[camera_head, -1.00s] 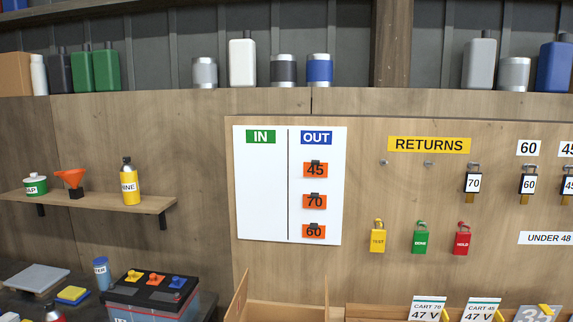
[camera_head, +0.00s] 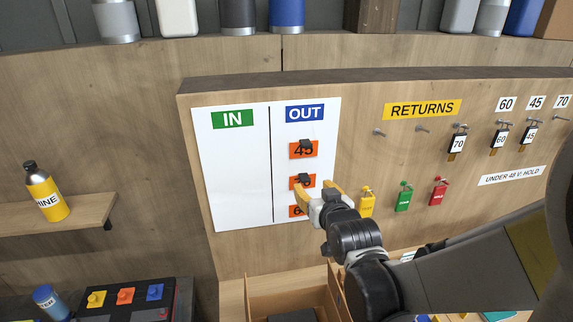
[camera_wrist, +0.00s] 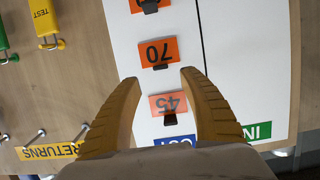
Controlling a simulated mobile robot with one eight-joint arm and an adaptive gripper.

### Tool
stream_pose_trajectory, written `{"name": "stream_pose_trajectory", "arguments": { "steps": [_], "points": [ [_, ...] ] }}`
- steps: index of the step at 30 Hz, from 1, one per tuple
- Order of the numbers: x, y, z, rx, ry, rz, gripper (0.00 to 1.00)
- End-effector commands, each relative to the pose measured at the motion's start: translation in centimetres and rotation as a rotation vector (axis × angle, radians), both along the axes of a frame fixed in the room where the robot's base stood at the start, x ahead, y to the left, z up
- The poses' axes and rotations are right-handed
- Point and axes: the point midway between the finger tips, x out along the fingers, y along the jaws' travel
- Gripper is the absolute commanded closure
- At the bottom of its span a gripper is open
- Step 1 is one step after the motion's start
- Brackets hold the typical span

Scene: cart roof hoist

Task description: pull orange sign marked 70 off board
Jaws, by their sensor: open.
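The orange sign marked 70 (camera_wrist: 158,50) is on the white board (camera_wrist: 240,70) and appears upside down in the wrist view, with a dark clip at its edge. In the head view this sign (camera_head: 311,182) is the middle one in the OUT column, its number partly hidden by its clip and my gripper. My gripper (camera_head: 317,190) is open and empty in front of the board. In the wrist view, the fingertips (camera_wrist: 160,78) lie either side of the space just below the 70 sign, apart from it. I cannot tell the depth left to the board.
Orange signs marked 45 (camera_head: 297,155) and 60 (camera_head: 296,211) are above and below it in the head view. Yellow (camera_head: 367,203), green (camera_head: 404,198) and red (camera_head: 438,192) tags hang right of the board. A wooden box (camera_head: 262,290) stands below. The IN column is bare.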

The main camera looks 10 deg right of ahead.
Motion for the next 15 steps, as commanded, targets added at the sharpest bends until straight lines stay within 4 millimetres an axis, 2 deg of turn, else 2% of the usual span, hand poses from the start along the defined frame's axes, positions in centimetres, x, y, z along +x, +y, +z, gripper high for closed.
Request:
{"name": "stream_pose_trajectory", "arguments": {
  "steps": [6,10,15],
  "points": [
    [4.2,0.0,-1.4,0.0,0.0,0.0,0.5],
    [6.2,0.0,-1.9,0.0,0.001,0.0,0.5],
    [7.6,0.0,-2.4,0.0,0.001,0.0,0.5]
  ]
}}
